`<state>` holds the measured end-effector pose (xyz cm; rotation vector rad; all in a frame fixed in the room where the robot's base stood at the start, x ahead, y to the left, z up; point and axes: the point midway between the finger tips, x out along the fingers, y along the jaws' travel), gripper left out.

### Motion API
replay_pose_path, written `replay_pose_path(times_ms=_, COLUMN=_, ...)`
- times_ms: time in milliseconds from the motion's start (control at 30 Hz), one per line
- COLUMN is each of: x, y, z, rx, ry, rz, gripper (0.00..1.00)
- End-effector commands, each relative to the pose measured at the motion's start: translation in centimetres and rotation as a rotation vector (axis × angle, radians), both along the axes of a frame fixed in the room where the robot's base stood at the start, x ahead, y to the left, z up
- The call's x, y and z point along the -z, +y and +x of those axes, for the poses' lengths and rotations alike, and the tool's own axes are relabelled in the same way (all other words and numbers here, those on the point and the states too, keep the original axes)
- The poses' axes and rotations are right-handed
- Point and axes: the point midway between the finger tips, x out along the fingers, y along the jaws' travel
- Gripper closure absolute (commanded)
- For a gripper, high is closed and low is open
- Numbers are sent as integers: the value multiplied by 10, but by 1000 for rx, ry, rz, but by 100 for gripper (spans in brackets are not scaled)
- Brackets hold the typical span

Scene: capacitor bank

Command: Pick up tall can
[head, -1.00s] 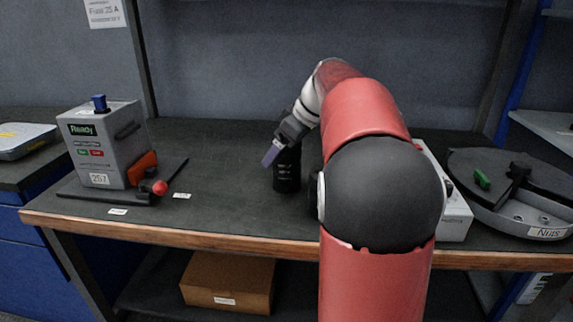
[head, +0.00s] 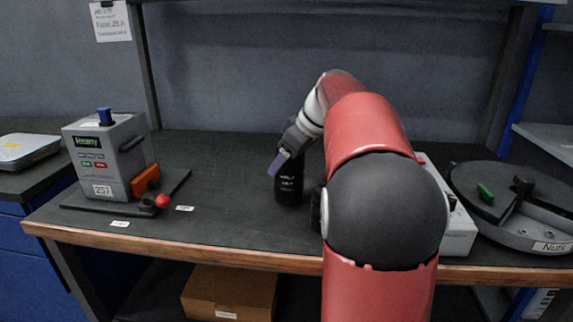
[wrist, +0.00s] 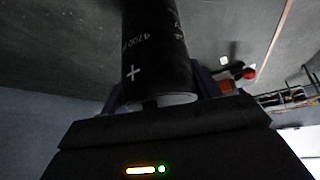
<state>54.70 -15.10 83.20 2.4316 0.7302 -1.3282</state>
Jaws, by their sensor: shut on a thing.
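The tall can is a black cylinder (head: 289,184) standing upright near the middle of the bench in the head view. In the wrist view the can (wrist: 155,45) shows white markings, a plus sign and a pale end face close to my gripper. My gripper (head: 279,162) is at the upper part of the can, with one purplish finger showing on its near left side. It is shut on the can. In the wrist view the fingers (wrist: 160,88) are on both sides of the can, mostly hidden by it and by the dark gripper body.
A grey box device (head: 105,160) with a "Ready" display, an orange part and a red-knobbed lever stands at the left. A white box (head: 458,230) is partly hidden behind my arm. A round grey container labelled "Nuts" (head: 552,246) is at the right. The bench middle (head: 225,185) is clear.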

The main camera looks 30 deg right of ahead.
Motion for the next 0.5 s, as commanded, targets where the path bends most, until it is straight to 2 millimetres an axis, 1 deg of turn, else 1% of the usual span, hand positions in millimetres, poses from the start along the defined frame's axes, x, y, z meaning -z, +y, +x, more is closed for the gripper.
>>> replay_pose_path(times_ms=167, x=-26, y=0, z=0, rx=-1, ry=-6, rz=-3, gripper=90)
replay_pose_path(times_ms=267, x=-51, y=-1, z=1, rx=-1, ry=-8, rz=-4, gripper=90)
replay_pose_path(times_ms=400, x=-96, y=-1, z=1, rx=0, ry=-9, rz=-6, gripper=90)
replay_pose_path(times_ms=500, x=-122, y=-1, z=1, rx=0, ry=-7, rz=-5, gripper=90)
